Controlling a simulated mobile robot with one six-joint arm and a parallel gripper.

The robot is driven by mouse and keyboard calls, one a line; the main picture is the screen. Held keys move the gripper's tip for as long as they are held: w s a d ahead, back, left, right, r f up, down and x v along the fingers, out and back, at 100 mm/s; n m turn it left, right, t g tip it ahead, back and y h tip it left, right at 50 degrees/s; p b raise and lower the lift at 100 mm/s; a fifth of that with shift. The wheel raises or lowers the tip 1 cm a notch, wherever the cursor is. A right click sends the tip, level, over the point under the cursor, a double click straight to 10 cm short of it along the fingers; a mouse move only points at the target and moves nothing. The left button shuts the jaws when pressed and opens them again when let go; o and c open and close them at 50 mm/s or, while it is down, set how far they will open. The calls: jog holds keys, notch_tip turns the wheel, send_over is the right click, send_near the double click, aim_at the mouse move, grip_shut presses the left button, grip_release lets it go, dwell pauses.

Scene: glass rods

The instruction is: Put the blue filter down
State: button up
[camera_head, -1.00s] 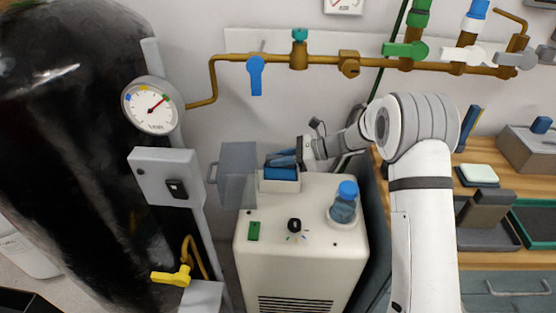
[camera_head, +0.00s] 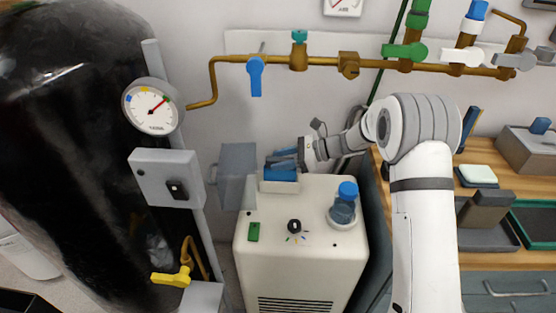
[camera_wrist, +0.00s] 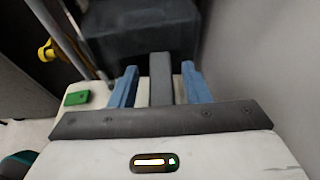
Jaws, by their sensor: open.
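In the wrist view my gripper (camera_wrist: 160,82) shows two blue fingers spread wide. A dark grey bar stands between them; I cannot tell whether it is part of the gripper.
The cream machine (camera_head: 300,255) carries a blue-capped bottle (camera_head: 344,206), a black knob (camera_head: 294,226) and a green switch (camera_head: 253,232). A large black tank (camera_head: 75,120) stands at left. Brass pipes (camera_head: 340,58) with valves run along the wall behind. A wooden bench is at right.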

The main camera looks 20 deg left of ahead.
jog(key=p+v, duration=0.1)
jog(key=v, duration=1)
jog(key=shift+d, duration=0.25)
jog(key=s+d+r+n+t+h, duration=0.2)
jog(key=s+d+n+h, duration=0.4)
jog(key=s+d, duration=0.6)
jog(key=s+d+r+n+t+h, duration=0.3)
jog(key=s+d+n+h, duration=0.4)
jog(key=s+d, duration=0.5)
jog(key=s+r+n, duration=0.1)
jog(key=s+n, duration=0.1)
jog(key=s, duration=0.4)
jog(key=shift+d+h, duration=0.15)
jog(key=shift+h, duration=0.15)
jog(key=shift+s+r, duration=0.1)
jog(key=shift+r, duration=0.05)
